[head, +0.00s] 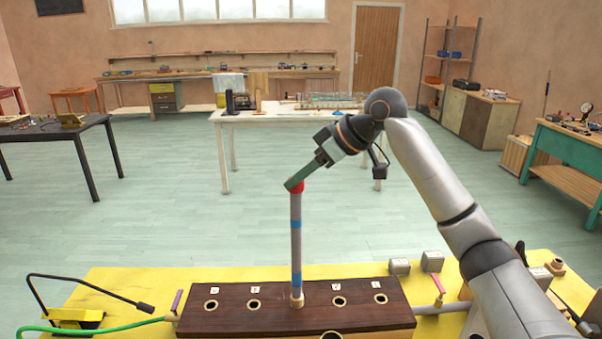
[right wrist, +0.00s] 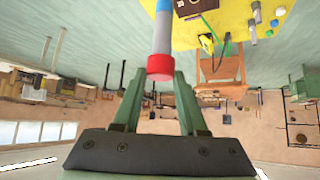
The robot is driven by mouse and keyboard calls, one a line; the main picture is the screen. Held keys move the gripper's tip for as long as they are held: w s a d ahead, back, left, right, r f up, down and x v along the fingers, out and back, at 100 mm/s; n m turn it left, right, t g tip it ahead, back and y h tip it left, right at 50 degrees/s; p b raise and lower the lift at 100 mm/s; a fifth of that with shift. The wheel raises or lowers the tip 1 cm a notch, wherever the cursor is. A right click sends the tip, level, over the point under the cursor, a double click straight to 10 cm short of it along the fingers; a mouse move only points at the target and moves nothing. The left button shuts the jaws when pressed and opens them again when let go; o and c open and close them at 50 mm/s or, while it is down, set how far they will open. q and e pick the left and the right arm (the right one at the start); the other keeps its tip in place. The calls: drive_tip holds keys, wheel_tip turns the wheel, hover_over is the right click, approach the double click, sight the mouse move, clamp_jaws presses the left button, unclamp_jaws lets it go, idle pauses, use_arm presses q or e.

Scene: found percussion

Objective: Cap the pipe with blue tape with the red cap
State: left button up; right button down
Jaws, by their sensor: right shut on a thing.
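The grey pipe with blue tape (head: 296,250) stands upright in a hole of the dark wooden block (head: 375,309). The red cap (head: 298,187) is at its top end, in line with the pipe. My right gripper (head: 294,184) reaches the cap from above and the right, with its fingers tilted. In the right wrist view the red cap (right wrist: 160,68) sits between the fingertips of my right gripper (right wrist: 160,74), which is shut on it. The pipe (right wrist: 161,38) runs straight on from the cap there. I cannot tell how deeply the cap is seated. My left gripper is out of view.
The block has several numbered holes, empty-looking, beside the pipe. The yellow tabletop (head: 150,251) also bears a black lamp-like arm (head: 90,285), a green hose (head: 95,328) and grey blocks (head: 400,266). A white table (head: 260,116) stands behind, across open floor.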

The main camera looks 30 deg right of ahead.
drive_tip(key=shift+f+b, duration=0.4)
drive_tip(key=shift+f, duration=0.75)
drive_tip(key=shift+c, duration=1.9)
unclamp_jaws()
drive_tip(key=v, duration=1.2)
drive_tip(key=shift+s+r, duration=0.2)
